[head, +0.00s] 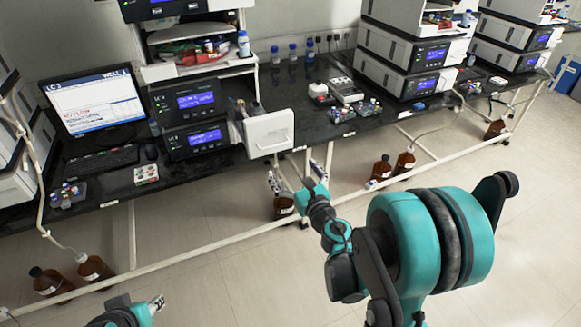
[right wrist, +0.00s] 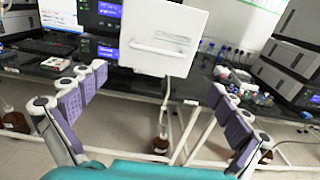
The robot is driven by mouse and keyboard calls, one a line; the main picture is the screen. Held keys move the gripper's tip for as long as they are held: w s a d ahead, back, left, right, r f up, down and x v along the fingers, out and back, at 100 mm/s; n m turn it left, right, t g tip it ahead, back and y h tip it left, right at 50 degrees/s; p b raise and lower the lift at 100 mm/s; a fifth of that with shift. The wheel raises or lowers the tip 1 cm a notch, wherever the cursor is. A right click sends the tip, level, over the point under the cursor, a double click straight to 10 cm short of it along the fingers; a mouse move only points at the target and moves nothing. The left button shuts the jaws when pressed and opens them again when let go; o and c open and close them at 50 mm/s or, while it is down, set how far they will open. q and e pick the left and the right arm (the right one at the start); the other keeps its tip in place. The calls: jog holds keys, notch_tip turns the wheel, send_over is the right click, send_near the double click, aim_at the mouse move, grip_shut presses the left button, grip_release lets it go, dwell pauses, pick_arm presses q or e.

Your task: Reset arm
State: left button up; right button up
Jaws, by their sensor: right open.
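My right gripper (head: 298,178) is in front of the bench, below an open white door panel (head: 268,133). In the right wrist view the two purple-padded fingers of my right gripper (right wrist: 158,85) are spread wide with nothing between them. The white door panel (right wrist: 165,38) shows beyond and above the fingertips, apart from them. My left gripper (head: 150,308) shows only in part at the bottom left of the head view. Its fingers are mostly hidden, so its opening is unclear.
The dark bench (head: 220,172) holds a monitor (head: 93,103), stacked LC units (head: 195,140) and a small device (head: 345,91). Brown bottles (head: 93,268) stand on the floor near a white rail (head: 215,243).

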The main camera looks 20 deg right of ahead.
jog(key=s+d+r+m+g+h, duration=0.1)
jog(key=s+d+r+m+h, duration=0.15)
jog(key=m, duration=0.75)
jog(key=s+d+r+m+g+h, duration=0.2)
jog(key=s+m+h, duration=0.1)
jog(key=m, duration=0.7)
jog(key=s+a+f+m+g+y, duration=0.2)
jog(key=s+a+f+m+g, duration=0.2)
jog(key=s+m, duration=0.4)
jog(key=s+a+f+m+g+y, duration=0.3)
jog(key=s+a+f+m+g, duration=0.1)
jog(key=s+a+m, duration=0.4)
jog(key=shift+s+f, duration=0.4)
jog(key=shift+f, duration=0.45)
